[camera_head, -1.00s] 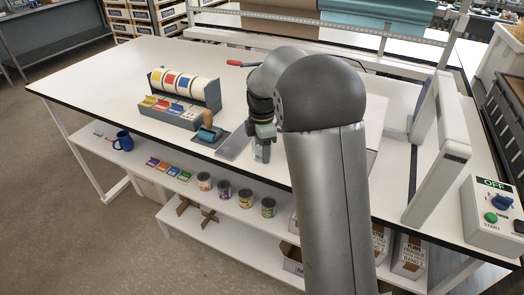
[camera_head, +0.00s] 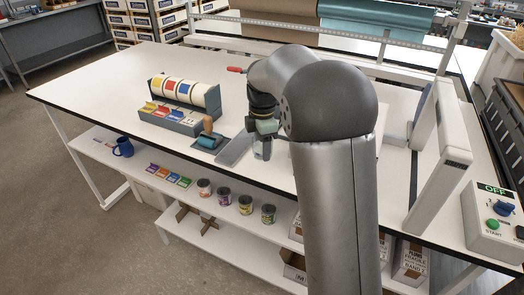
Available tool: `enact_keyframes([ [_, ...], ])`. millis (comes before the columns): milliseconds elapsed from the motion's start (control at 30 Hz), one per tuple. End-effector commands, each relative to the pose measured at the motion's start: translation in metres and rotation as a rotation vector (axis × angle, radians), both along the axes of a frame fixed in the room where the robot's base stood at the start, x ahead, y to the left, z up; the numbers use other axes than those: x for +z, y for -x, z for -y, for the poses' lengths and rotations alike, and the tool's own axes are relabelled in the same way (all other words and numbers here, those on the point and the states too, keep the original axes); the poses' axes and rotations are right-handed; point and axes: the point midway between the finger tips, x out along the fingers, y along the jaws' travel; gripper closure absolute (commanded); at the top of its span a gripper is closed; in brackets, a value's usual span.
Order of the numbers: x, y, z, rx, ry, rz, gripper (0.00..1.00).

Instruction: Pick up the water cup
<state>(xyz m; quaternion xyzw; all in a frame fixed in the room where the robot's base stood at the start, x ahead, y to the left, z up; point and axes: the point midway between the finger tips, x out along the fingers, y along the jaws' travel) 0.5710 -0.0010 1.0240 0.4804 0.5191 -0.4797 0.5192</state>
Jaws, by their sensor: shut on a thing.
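My gripper (camera_head: 263,141) is over the front part of the white table, just right of the grey flat strip. It points down and is shut on a small, pale, see-through-looking thing, which appears to be the water cup (camera_head: 263,151). The fingers cover much of it, and I cannot tell whether its base touches the table. A blue mug (camera_head: 123,147) stands upright on the shelf below the table at the left, well apart from my gripper.
A tape dispenser (camera_head: 180,103) with coloured rolls and a roller with a wooden handle (camera_head: 209,136) are left of my gripper. Cans (camera_head: 224,196) stand on the lower shelf. A grey upright frame (camera_head: 442,165) and a control box (camera_head: 492,217) are at the right. The table's left part is clear.

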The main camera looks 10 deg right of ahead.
Motion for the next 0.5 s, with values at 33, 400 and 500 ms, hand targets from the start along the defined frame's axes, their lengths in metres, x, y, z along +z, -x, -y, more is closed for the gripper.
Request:
enact_keyframes([
  [33, 0.005, 0.005, 0.002, -0.001, 0.000, 0.002, 0.71],
  [400, 0.045, 0.036, 0.015, -0.001, 0.001, 0.001, 0.71],
  [500, 0.055, 0.045, 0.018, -0.001, 0.001, 0.002, 0.71],
])
